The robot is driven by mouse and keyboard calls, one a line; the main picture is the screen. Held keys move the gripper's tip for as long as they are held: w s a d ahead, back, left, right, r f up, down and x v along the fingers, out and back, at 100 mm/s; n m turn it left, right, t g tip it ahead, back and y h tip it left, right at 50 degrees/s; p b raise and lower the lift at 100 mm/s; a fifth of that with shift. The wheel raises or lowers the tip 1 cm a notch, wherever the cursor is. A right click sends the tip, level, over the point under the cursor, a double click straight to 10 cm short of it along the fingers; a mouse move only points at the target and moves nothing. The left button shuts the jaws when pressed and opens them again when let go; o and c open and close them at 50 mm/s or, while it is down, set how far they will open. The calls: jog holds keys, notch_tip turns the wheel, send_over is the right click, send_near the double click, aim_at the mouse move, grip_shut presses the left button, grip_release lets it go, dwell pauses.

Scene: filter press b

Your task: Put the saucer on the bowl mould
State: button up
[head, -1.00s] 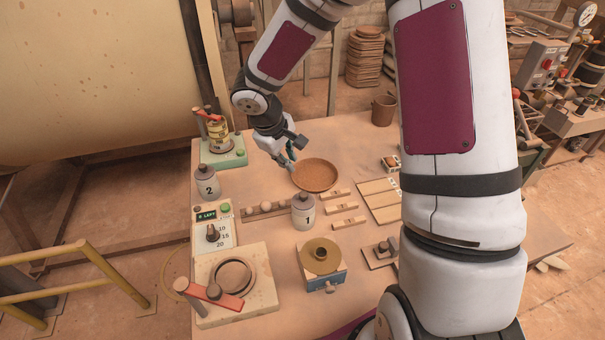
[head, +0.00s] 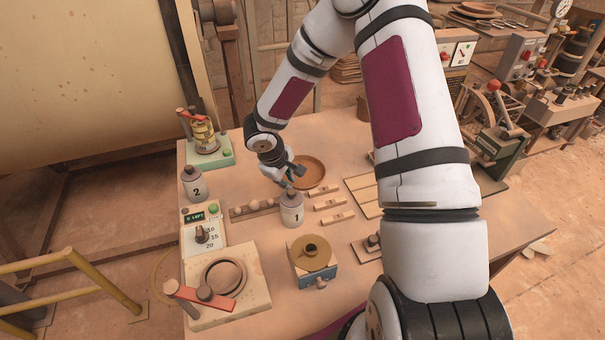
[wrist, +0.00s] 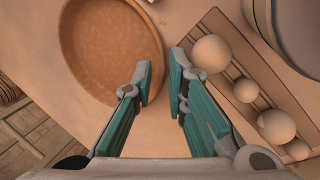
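The saucer, a round brown dish with a raised rim (head: 315,165), lies on the table behind jar 1. In the wrist view the saucer (wrist: 105,45) fills the upper left, its rim close to the left finger. My gripper (head: 291,184) is low over the table at the saucer's near left edge, just behind jar 1. In the wrist view my gripper (wrist: 161,80) is open with nothing between its teal pads. I cannot tell for sure which piece is the bowl mould: a round tan form (head: 312,247) sits on a blue block, and a cream base (head: 252,298) carries a ring.
Jar 1 (head: 291,212) stands very close to my gripper. A wooden rack with balls (head: 240,213) lies left of it, and it shows in the wrist view (wrist: 262,68). Jar 2 (head: 194,185), a dial panel (head: 207,238), a red lever (head: 210,302) and wooden strips (head: 331,202) surround it.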

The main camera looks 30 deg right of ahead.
jog(key=shift+x, duration=0.8)
grip_shut()
